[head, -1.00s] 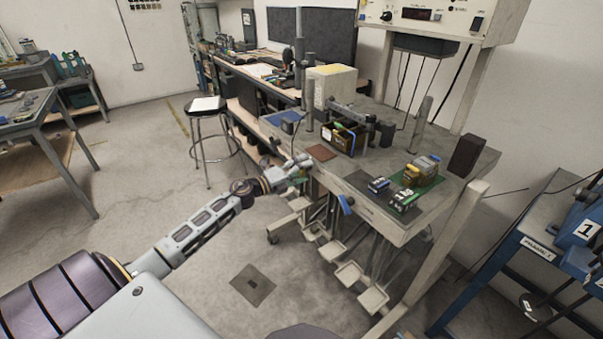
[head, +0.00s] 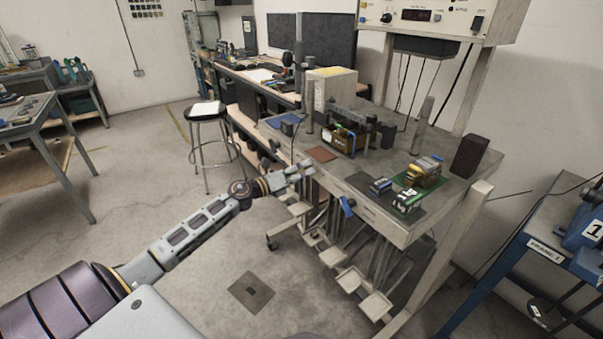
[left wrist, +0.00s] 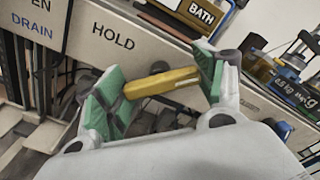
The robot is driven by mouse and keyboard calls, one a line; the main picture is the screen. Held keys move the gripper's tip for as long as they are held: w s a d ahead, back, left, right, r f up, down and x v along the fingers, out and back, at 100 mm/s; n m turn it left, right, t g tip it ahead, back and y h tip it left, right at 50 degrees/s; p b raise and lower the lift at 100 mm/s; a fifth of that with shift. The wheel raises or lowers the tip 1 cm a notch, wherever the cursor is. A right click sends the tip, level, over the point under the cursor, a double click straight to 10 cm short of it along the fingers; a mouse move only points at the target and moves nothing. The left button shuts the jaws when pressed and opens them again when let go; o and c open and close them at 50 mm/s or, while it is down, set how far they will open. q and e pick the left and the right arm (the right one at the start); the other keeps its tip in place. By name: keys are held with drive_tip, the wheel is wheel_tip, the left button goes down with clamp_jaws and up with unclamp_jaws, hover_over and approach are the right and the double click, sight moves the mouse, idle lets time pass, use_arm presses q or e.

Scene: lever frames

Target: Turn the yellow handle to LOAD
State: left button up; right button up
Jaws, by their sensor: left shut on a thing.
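The yellow handle (left wrist: 160,82) shows in the left wrist view as a short bar lying across between the green pads of my left gripper (left wrist: 160,75). My left gripper is shut on it. The pale panel behind carries the words HOLD (left wrist: 113,37) and DRAIN (left wrist: 32,27) to the left of the handle. I see no LOAD label; the right finger covers part of the panel. In the head view my left gripper (head: 302,170) is at the front edge of the grey bench (head: 345,185), and the handle is too small and hidden to make out. My right gripper is not in view.
Small battery-like boxes (head: 408,201) lie on the bench to the right of my gripper. A blue lever (head: 346,207) hangs at the bench front, close to my gripper's right. A black-topped stool (head: 206,110) stands at left.

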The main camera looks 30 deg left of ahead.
use_arm(q)
drive_tip(key=shift+f, duration=0.1)
drive_tip(key=o, duration=1)
drive_tip(key=shift+o, duration=0.2)
drive_tip(key=shift+s, duration=0.2)
drive_tip(key=v, duration=1.1)
drive_tip(key=shift+s, duration=0.3)
drive_tip(key=shift+a, duration=0.15)
idle(0.6)
